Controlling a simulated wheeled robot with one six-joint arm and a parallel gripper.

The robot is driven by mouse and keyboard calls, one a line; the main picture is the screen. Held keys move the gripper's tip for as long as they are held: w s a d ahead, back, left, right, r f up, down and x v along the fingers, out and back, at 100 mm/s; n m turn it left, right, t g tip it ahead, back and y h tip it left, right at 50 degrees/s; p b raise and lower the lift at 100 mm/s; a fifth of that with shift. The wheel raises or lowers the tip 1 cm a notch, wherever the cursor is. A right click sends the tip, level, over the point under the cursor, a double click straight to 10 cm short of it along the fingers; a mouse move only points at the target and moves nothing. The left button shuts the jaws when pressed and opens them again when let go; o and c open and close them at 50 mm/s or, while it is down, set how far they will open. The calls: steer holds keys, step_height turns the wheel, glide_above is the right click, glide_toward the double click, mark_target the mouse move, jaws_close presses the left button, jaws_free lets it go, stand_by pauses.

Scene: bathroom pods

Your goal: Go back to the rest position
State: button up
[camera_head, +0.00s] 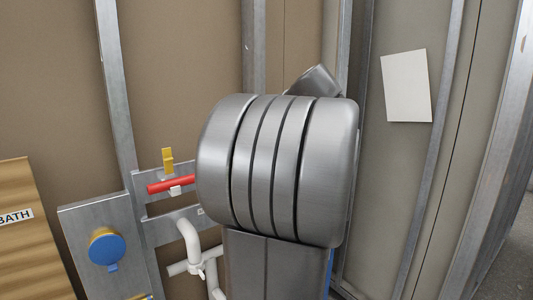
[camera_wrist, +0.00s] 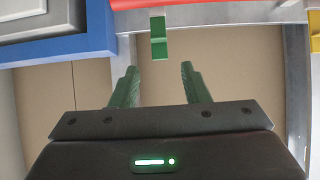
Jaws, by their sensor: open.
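My gripper (camera_wrist: 158,85) shows in the wrist view with its two green fingers apart and nothing between them. A green tab (camera_wrist: 158,38) lies just beyond the fingertips, below a red bar at the top edge. I cannot tell how far the fingers are from it. In the head view my grey arm fills the middle and hides the gripper and part of the wall behind it.
A red pipe (camera_head: 170,184) with a yellow handle (camera_head: 168,160) sits left of my arm. A blue round cap (camera_head: 105,248) and white pipes (camera_head: 190,245) are lower left. A wooden panel marked BATH (camera_head: 30,240) stands far left. A white sheet (camera_head: 406,86) hangs at right among metal studs.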

steer(key=x, duration=0.8)
steer(key=shift+w+a+f, duration=0.2)
steer(key=shift+w+f, duration=0.05)
steer(key=shift+w, duration=0.05)
